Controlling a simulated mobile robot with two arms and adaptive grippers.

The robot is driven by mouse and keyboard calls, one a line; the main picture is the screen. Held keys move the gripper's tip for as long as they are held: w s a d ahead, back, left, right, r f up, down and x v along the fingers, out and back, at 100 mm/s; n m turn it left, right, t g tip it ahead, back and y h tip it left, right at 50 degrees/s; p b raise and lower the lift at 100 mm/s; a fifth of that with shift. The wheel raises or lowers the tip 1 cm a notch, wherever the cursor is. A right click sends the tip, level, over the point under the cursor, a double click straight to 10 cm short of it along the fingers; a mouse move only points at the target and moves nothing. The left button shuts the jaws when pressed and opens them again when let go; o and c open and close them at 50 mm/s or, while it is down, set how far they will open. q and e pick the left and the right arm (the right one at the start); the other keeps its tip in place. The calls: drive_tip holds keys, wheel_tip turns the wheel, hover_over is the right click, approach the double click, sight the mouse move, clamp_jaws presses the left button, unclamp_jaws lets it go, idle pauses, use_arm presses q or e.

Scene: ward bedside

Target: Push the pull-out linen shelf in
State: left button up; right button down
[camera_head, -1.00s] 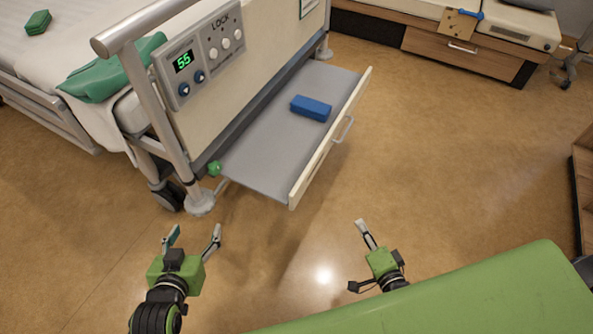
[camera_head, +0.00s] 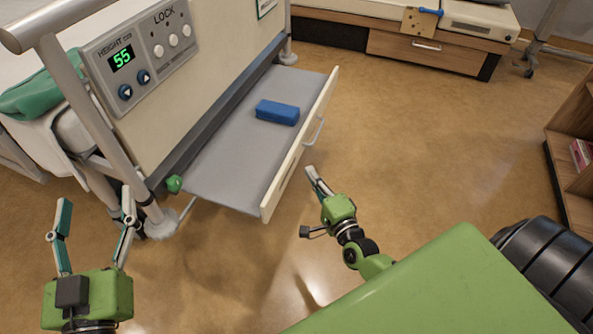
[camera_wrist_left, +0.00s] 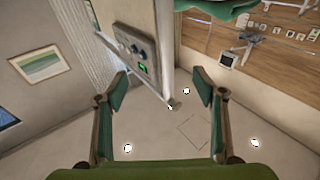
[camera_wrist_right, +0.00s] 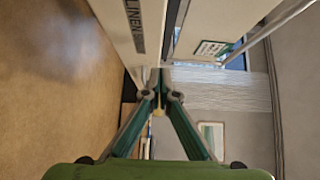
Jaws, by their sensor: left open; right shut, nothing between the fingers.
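The linen shelf (camera_head: 228,172) is pulled out from the foot end of the bed, its grey tray showing. Its cream front panel (camera_head: 283,165) has a metal handle (camera_head: 314,131); the right wrist view shows the panel's LINEN label (camera_wrist_right: 135,20) close by. A blue block (camera_head: 277,112) lies on the tray. My right gripper (camera_head: 309,172) is shut and empty, just to the right of the front panel; whether it touches the panel I cannot tell. My left gripper (camera_head: 96,207) is open and empty, left of the shelf near the bed's corner post.
A control panel (camera_head: 137,57) reading 55 is on the bed end above the shelf. A green knob (camera_head: 174,184) sits by the shelf's near left corner. A bookcase (camera_head: 572,160) stands at the right edge.

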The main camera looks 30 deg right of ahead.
sight(291, 159)
use_arm(q)
drive_tip(key=shift+s+d+r+t+h+b, duration=0.15)
drive_tip(key=shift+s+r+t+h, duration=0.15)
drive_tip(key=shift+r+t, duration=0.55)
drive_tip(key=shift+s+r+t+h+b, duration=0.15)
drive_tip(key=shift+s+r+t+h, duration=0.15)
drive_tip(key=shift+r, duration=1.05)
use_arm(e)
drive_tip(key=shift+w+a, duration=0.4)
drive_tip(key=shift+w, duration=0.3)
drive_tip(key=shift+w+a, duration=0.45)
drive_tip(key=shift+w, duration=0.2)
drive_tip(key=shift+w+a, duration=0.4)
drive_tip(key=shift+w, duration=0.3)
